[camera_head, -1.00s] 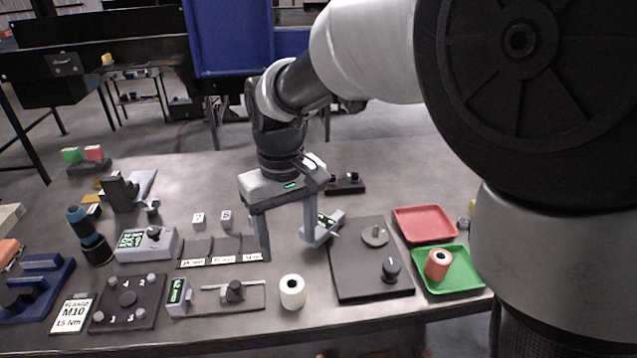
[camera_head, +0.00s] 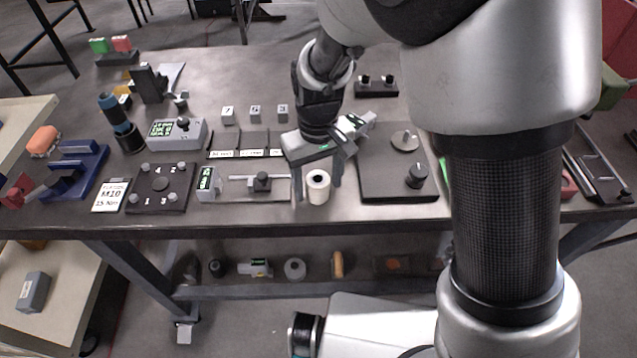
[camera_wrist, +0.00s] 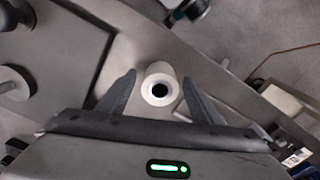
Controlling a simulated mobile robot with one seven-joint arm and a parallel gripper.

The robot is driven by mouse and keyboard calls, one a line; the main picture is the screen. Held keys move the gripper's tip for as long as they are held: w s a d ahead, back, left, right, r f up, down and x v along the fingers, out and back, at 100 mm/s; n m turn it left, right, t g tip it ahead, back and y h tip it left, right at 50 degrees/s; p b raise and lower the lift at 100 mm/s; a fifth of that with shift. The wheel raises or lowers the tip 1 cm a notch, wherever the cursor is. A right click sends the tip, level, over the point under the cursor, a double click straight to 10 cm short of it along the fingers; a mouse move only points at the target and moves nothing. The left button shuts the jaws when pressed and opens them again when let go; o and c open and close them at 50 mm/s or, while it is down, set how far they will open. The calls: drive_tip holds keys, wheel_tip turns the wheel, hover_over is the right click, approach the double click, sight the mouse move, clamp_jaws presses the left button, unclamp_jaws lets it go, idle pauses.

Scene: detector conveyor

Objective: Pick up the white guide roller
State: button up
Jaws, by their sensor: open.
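The white guide roller (camera_head: 318,187) stands upright near the front edge of the table, with its dark bore facing up. In the wrist view the roller (camera_wrist: 159,84) shows between the two fingers, with clear gaps on both sides. My gripper (camera_head: 317,190) points down at the roller with one finger on each side of it. The gripper also shows in the wrist view (camera_wrist: 160,88), its jaws open and empty.
A slide gauge (camera_head: 262,184) lies just left of the roller. A dark plate (camera_head: 385,181) with a disc and a black knob lies close on its right. The table's front edge (camera_head: 300,219) is just before it. A lower shelf (camera_head: 365,284) holds several parts.

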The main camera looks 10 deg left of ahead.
drive_tip(key=shift+f, duration=0.5)
